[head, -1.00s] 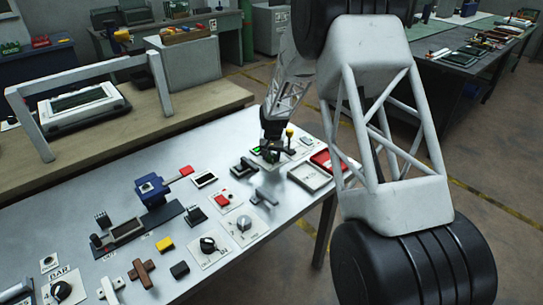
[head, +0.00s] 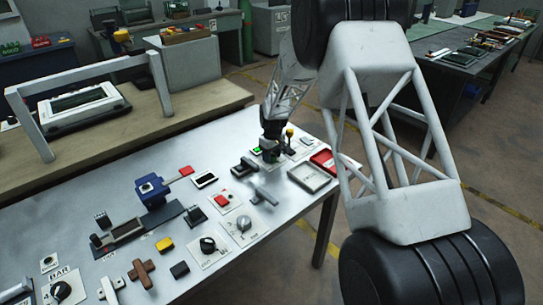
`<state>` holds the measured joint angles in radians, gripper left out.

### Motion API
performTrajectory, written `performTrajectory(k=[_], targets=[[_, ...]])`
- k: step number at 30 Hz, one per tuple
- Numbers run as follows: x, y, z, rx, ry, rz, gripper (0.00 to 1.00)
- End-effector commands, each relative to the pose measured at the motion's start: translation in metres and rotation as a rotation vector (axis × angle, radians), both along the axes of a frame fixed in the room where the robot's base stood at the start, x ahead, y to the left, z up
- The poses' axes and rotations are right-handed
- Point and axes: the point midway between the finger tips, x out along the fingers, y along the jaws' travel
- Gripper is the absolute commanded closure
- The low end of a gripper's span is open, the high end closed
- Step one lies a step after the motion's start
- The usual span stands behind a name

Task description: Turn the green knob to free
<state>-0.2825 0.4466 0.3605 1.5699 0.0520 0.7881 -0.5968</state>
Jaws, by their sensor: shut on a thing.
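My gripper (head: 270,152) is at the far right part of the metal bench (head: 110,200), low over a small panel. A small green patch (head: 257,149), perhaps the green knob or part of its panel, shows right beside the gripper's left side. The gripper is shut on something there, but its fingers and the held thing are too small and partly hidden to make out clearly. The knob's pointer and any marking for free cannot be read.
A yellow-topped lever (head: 290,134) stands just right of my gripper. A grey tray (head: 314,178) and a red tray (head: 325,160) lie to the right. Black knobs (head: 207,245), a grey dial (head: 243,224) and a blue vise-like block (head: 152,190) stand nearer on the bench.

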Motion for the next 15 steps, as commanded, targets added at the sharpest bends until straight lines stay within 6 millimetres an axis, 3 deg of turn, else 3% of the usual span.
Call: performTrajectory(k=[15], targets=[[0.0001, 0.0003, 0.0002, 0.000, 0.000, 0.182, 0.76]])
